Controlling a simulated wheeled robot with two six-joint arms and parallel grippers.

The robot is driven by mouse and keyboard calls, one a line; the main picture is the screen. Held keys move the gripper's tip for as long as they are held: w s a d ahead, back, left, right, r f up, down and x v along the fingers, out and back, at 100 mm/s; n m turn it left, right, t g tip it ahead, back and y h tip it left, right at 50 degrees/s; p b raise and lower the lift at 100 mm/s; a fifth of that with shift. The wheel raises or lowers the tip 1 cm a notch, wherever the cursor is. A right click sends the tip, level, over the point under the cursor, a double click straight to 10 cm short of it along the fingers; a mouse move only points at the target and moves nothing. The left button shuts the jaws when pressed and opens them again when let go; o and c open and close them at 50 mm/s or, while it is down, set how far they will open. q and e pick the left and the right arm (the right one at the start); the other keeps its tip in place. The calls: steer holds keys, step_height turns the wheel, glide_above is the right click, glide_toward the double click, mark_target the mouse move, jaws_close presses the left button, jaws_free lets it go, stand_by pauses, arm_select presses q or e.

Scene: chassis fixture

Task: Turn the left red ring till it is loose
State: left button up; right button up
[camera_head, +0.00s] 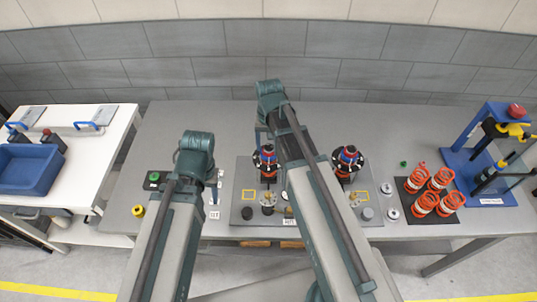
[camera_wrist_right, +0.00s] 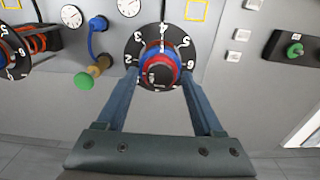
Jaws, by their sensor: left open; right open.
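The left red ring (camera_head: 267,148) sits with blue parts on a black numbered dial at the left of the grey fixture plate (camera_head: 238,215). In the right wrist view the red ring (camera_wrist_right: 172,73) is near the middle, seen from above. My right gripper (camera_wrist_right: 159,74) is open, one finger on each side of the ring, with no clear contact. In the head view my right arm hides most of that gripper. My left arm stands left of the plate; its gripper is hidden behind the arm.
A second dial with red and blue parts (camera_head: 348,155) stands right of my right arm. A black box with a green button (camera_head: 153,179) is at the left. Orange coils (camera_head: 440,178) and a blue press (camera_head: 480,165) stand at the right. A blue bin (camera_head: 30,168) is on the white side table.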

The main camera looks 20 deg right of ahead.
steer(key=shift+f, duration=0.4)
arm_select(q)
steer(key=shift+f, duration=0.3)
arm_select(e)
steer(key=m, duration=0.5)
steer(key=shift+m, duration=0.4)
steer(key=m, duration=1.1)
steer(key=shift+m, duration=0.8)
steer(key=m, duration=0.4)
steer(key=shift+m, duration=0.3)
